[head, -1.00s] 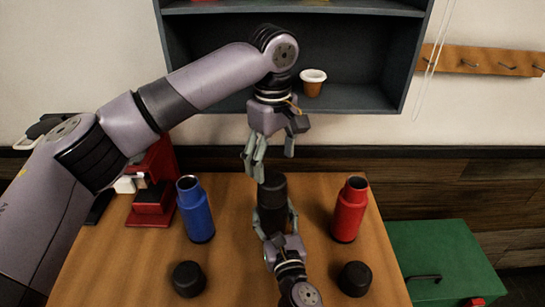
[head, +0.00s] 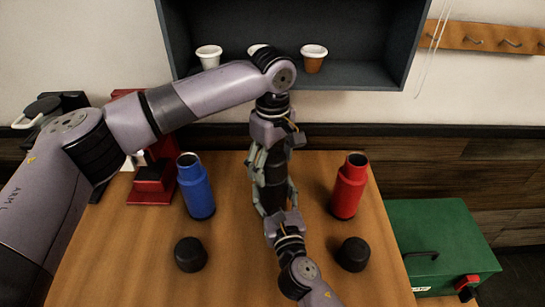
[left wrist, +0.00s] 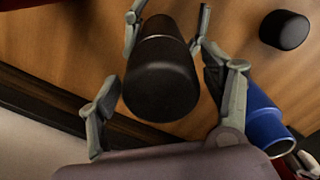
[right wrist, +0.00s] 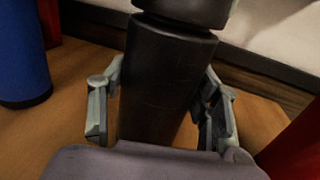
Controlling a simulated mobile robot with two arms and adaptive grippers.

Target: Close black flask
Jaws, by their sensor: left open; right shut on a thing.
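The black flask (head: 276,195) stands upright in the middle of the table. Its black cap (head: 275,160) sits on top; the right wrist view shows a narrower dark neck between cap (right wrist: 185,8) and body (right wrist: 165,80). My right gripper (head: 275,192) is shut around the flask body from the near side. My left gripper (head: 271,165) comes down from above, open, with its fingers on either side of the cap. In the left wrist view the cap (left wrist: 160,82) lies between the left fingers, apart from them. How tightly the cap sits cannot be told.
A blue flask (head: 196,190) stands left and a red flask (head: 348,188) right, both uncapped. Two loose black caps (head: 190,254) (head: 353,254) lie in front. A shelf (head: 380,72) with cups hangs behind. A green box (head: 440,235) is at right.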

